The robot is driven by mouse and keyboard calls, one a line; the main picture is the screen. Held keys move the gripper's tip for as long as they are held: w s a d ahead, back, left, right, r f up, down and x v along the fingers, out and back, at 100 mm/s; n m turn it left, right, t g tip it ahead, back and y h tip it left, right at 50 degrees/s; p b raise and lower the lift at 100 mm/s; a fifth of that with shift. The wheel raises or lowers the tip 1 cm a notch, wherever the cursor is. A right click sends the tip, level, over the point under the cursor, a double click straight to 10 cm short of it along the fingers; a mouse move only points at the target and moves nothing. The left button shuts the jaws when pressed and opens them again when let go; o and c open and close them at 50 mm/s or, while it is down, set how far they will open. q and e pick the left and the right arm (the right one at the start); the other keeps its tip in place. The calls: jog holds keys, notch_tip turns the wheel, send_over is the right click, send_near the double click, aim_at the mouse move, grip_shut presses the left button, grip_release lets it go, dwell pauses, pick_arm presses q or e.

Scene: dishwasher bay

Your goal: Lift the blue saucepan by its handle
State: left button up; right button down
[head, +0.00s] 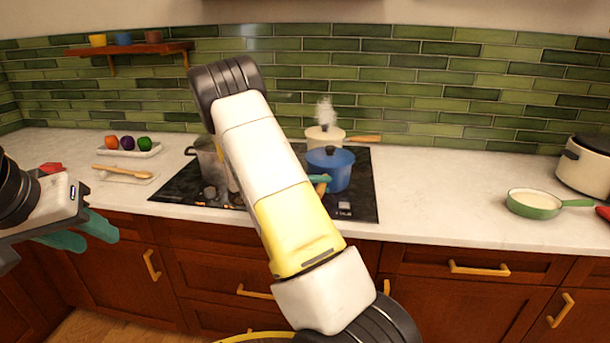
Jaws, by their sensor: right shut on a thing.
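The blue saucepan (338,172) with its dark blue lid sits upright at the front right of the black cooktop. Its wooden handle (321,188) points left and towards me, mostly hidden behind my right arm. My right gripper (320,179) shows only as a bit of teal finger at the handle, beside the pan's left side. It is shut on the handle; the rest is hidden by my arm. My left gripper (84,231) is at the far left, in front of the counter edge. Its teal fingers are apart and empty.
A steaming cream pot (323,136) stands behind the saucepan, and a grey pot (208,158) at the cooktop's left. A green frying pan (535,205) and a cream cooker (588,168) are at right. A spoon (122,172) lies left. The counter right of the cooktop (440,190) is clear.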

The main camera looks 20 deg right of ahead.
jog(key=shift+r, duration=0.1)
dwell(0.4)
jog(key=shift+r, duration=0.15)
jog(key=shift+r, duration=1.4)
jog(key=shift+s+a+r, duration=0.1)
jog(key=shift+a+r, duration=0.05)
jog(key=shift+r, duration=0.15)
jog(key=s+a+r, duration=0.4)
jog(key=s+a, duration=0.7)
jog(key=shift+r, duration=0.15)
jog(key=shift+s, duration=0.1)
